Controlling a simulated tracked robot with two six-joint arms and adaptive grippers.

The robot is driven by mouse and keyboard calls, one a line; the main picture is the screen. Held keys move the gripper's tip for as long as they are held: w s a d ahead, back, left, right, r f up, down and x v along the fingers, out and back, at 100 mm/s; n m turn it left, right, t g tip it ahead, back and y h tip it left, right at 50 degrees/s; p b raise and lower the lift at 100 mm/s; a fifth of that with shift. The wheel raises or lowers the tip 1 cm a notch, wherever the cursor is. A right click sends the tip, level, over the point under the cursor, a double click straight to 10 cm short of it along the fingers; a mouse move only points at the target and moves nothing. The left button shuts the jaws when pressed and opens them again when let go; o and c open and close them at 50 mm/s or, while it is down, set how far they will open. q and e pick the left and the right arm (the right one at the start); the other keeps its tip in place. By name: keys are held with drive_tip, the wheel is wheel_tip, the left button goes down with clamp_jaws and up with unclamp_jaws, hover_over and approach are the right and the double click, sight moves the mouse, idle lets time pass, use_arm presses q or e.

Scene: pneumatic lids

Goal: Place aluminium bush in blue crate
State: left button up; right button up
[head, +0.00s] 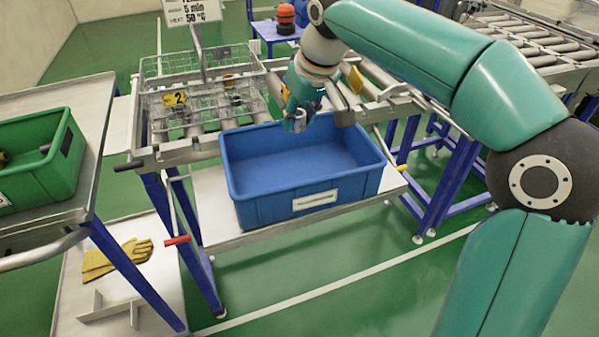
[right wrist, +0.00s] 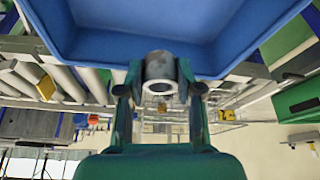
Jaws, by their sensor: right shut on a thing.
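The blue crate (head: 268,209) stands on a grey shelf in the middle of the head view. The part of its floor that shows is bare. My right gripper (head: 299,116) is over the crate's back part, pointing down. It is shut on the aluminium bush (right wrist: 160,72), a short grey metal ring held between both fingertips in the right wrist view. The bush also shows small below the fingers in the head view (head: 294,125). The blue crate fills the top of the right wrist view (right wrist: 60,28). I cannot tell how high the bush is above the crate floor. My left gripper is not in view.
Wire baskets (head: 180,112) with a yellow "2" tag stand on the roller conveyor behind the crate. A green crate (head: 45,165) stands on a bench at the left. Yellow gloves (head: 117,258) lie on a low shelf. A red-ended lever (head: 177,240) is left of the blue crate.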

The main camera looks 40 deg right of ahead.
sight(297, 176)
wheel_tip(297, 176, down, 14)
drive_tip(key=shift+r+b, duration=0.25)
drive_tip(key=shift+b, duration=0.65)
drive_tip(key=o, duration=1.1)
drive_tip(key=shift+f, duration=0.1)
drive_tip(key=shift+o, duration=0.2)
drive_tip(key=shift+r, duration=0.2)
drive_tip(key=p+v, duration=0.1)
drive_tip(key=v, duration=1.1)
